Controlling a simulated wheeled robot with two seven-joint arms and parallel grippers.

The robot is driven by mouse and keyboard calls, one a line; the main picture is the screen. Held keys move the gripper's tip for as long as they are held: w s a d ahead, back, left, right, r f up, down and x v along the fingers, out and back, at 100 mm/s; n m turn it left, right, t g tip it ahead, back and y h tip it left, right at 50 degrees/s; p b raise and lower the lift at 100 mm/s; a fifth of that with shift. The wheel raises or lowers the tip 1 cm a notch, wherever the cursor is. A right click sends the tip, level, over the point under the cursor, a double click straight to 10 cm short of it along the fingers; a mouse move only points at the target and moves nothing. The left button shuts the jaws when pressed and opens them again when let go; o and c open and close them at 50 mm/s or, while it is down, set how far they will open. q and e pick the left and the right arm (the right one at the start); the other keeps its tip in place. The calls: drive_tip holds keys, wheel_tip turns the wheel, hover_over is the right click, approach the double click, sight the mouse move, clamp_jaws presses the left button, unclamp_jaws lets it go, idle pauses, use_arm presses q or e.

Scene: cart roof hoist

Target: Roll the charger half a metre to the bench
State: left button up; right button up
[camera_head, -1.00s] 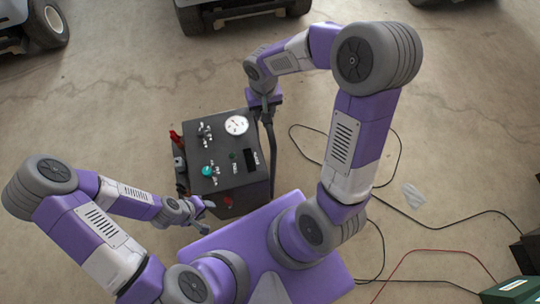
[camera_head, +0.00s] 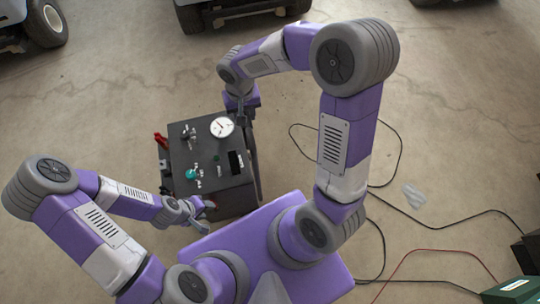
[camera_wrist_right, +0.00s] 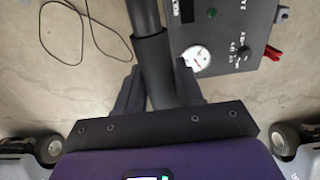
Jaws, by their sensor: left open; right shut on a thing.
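The charger (camera_head: 207,165) is a dark box with a white dial, a teal knob and switches on its top panel. It stands on the floor in front of me, and its panel also shows in the right wrist view (camera_wrist_right: 225,28). My right gripper (camera_head: 243,108) is at its far right corner. In the right wrist view the right gripper (camera_wrist_right: 160,88) is shut on the charger's dark handle bar (camera_wrist_right: 152,55). My left gripper (camera_head: 203,216) is open at the charger's near left corner; I cannot tell whether it touches. I cannot make out a bench.
Black cables (camera_head: 399,155) and a red cable (camera_head: 430,250) lie on the floor at right, with a clear scrap (camera_head: 413,195) near them. A green box (camera_head: 515,291) is at the bottom right corner. Carts with wheels (camera_head: 47,22) stand along the far edge. Floor at left is clear.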

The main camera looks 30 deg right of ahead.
drive_tip(key=shift+a, duration=0.1)
drive_tip(key=w+a, duration=0.2)
drive_tip(key=a, duration=0.7)
drive_tip(key=shift+w+a+b, duration=0.15)
drive_tip(key=shift+a+b, duration=0.15)
idle(0.5)
drive_tip(key=w+a+p, duration=0.1)
drive_tip(key=w+a, duration=0.1)
drive_tip(key=a, duration=0.7)
drive_tip(key=shift+w+a, duration=0.2)
drive_tip(key=shift+a, duration=0.15)
idle(0.4)
